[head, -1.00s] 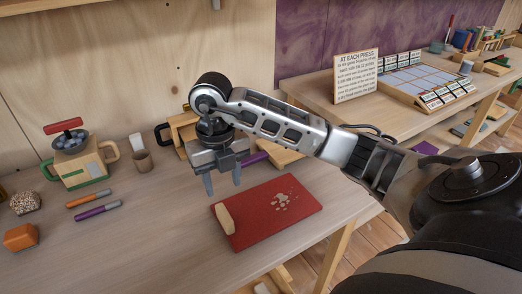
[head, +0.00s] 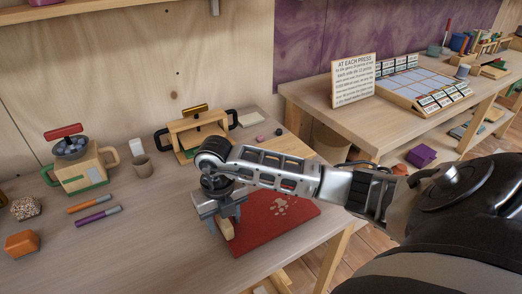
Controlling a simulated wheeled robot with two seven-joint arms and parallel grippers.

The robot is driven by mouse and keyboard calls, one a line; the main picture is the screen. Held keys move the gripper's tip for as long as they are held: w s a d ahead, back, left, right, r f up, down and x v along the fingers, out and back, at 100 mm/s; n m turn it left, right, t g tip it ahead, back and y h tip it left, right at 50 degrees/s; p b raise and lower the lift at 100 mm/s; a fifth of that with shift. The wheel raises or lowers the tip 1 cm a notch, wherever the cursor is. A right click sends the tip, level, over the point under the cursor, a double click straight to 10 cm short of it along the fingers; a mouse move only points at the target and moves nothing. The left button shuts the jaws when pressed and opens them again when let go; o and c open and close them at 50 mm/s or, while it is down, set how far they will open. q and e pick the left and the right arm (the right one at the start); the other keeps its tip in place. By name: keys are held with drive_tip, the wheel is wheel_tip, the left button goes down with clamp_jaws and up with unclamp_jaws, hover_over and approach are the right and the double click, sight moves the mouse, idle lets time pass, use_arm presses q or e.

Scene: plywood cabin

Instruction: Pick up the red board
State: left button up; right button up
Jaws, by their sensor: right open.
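The red board (head: 262,232) lies flat on the near wooden table, with pale crumbs on its top. A beige oblong piece (head: 228,230) lies at its left end. My right gripper (head: 224,220) is open, pointing down over the left end of the board, its fingers close around the beige piece. I cannot tell whether the fingers touch the piece or the board. The gripper and forearm hide the board's back left part. My left gripper is not in view.
A wooden press with black handles (head: 190,137) stands behind the arm. The table front (head: 150,260) is clear.

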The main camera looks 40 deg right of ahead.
clamp_jaws()
drive_tip(key=shift+r, duration=0.1)
